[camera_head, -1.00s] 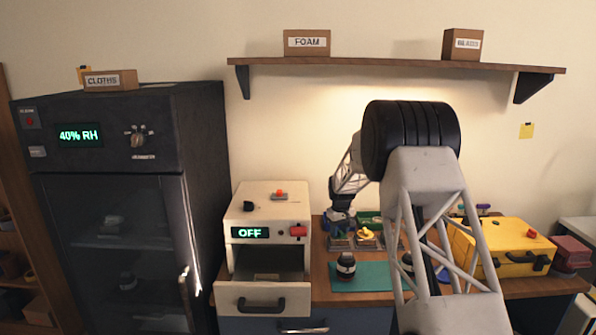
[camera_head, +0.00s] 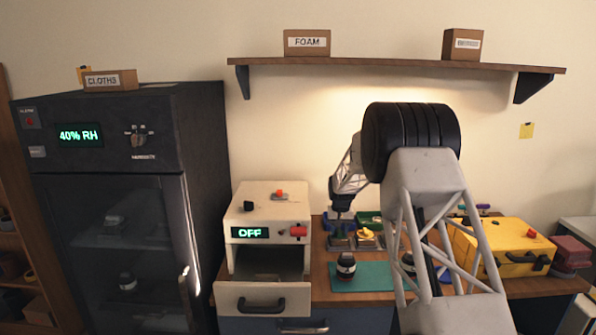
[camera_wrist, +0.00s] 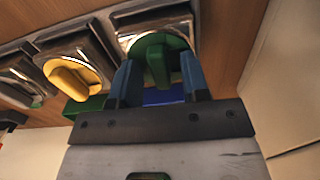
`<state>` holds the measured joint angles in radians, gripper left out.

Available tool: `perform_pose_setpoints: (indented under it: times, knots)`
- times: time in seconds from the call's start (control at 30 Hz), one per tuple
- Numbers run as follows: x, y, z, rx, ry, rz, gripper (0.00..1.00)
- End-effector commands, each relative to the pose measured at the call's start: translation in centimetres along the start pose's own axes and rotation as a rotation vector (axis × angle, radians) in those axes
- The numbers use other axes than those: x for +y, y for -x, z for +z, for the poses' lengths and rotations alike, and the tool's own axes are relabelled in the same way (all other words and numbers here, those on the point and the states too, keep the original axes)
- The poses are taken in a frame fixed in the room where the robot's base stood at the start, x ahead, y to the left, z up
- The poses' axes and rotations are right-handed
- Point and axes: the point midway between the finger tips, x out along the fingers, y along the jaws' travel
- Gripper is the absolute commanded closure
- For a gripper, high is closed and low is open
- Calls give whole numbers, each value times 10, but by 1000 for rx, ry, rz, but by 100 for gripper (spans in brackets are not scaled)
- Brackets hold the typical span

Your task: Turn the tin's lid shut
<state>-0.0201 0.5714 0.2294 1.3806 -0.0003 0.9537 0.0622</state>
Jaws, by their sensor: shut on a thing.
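The tin (camera_wrist: 190,22), a squarish metal-rimmed container, is at the top of the wrist view. Its lid has a green grip (camera_wrist: 155,62). My gripper (camera_wrist: 158,68) has its blue fingers on either side of this grip and is shut on it. The fingers hide part of the lid, so I cannot tell how far it is turned. In the head view my gripper (camera_head: 339,224) is low over the back of the bench, at the left end of the row of tins.
A tin with a yellow grip (camera_wrist: 72,76) stands close by on the left in the wrist view, with another beyond it. In the head view a black-and-white lens part (camera_head: 346,266) stands on a teal mat (camera_head: 375,276). An open drawer unit (camera_head: 262,307) is left of my gripper.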

Motion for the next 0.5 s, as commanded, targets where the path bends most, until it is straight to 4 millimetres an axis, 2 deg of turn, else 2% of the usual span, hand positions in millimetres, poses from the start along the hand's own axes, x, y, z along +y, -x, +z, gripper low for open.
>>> perform_pose_setpoints:
  times: [0.03,0.13,0.17,0.2,0.5]
  knots:
    - [0,-19,6,-24,-1,1,67]
    - [0,-19,6,-24,-1,1,67]
    - [0,-19,6,-24,-1,1,56]
    - [0,-19,6,-24,0,1,53]
    - [0,-16,6,-24,1,1,53]
